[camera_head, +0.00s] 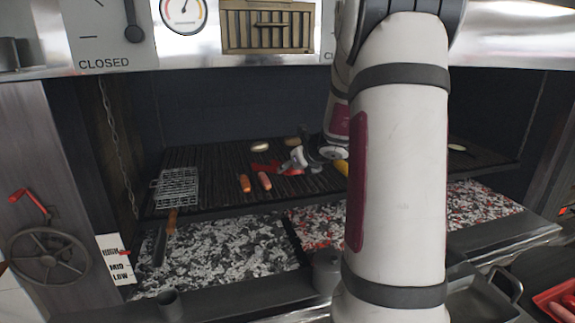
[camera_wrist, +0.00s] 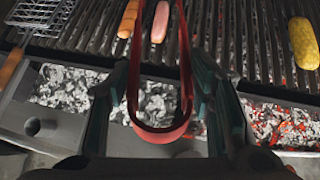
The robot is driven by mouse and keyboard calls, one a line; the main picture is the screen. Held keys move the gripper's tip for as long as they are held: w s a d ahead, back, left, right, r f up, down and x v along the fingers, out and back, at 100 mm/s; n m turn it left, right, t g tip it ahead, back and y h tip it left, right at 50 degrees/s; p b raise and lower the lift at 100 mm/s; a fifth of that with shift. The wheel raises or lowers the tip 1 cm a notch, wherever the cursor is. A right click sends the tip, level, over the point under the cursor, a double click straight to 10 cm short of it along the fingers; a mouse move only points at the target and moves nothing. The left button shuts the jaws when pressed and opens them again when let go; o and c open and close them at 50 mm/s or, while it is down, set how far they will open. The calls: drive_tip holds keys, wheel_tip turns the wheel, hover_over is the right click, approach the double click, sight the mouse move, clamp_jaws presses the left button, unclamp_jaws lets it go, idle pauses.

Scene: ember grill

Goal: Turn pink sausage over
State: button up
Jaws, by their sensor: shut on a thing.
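The pink sausage (camera_head: 264,181) lies on the grill grate, just right of an orange sausage (camera_head: 244,183). In the wrist view the pink sausage (camera_wrist: 160,22) shows near the top edge, between the two arms of the red tongs (camera_wrist: 160,134) as seen in the picture. My gripper (camera_wrist: 162,92) is shut on the tongs, with a finger on each side. The tongs' tips are outside the wrist view. In the head view my gripper (camera_head: 298,158) is small, just behind and right of the sausages. I cannot tell whether the tongs touch the pink sausage.
A yellow corn cob (camera_wrist: 304,42) lies to the right on the grate (camera_head: 200,160). A wire basket (camera_head: 176,187) with a wooden handle sits at the left. Coals (camera_head: 220,245) lie below the grate. My arm hides part of the right side.

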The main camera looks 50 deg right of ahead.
wheel_tip(320, 180, down, 6)
drive_tip(key=b, duration=0.4)
drive_tip(key=shift+b, duration=0.4)
drive_tip(key=shift+o, duration=0.5)
clamp_jaws()
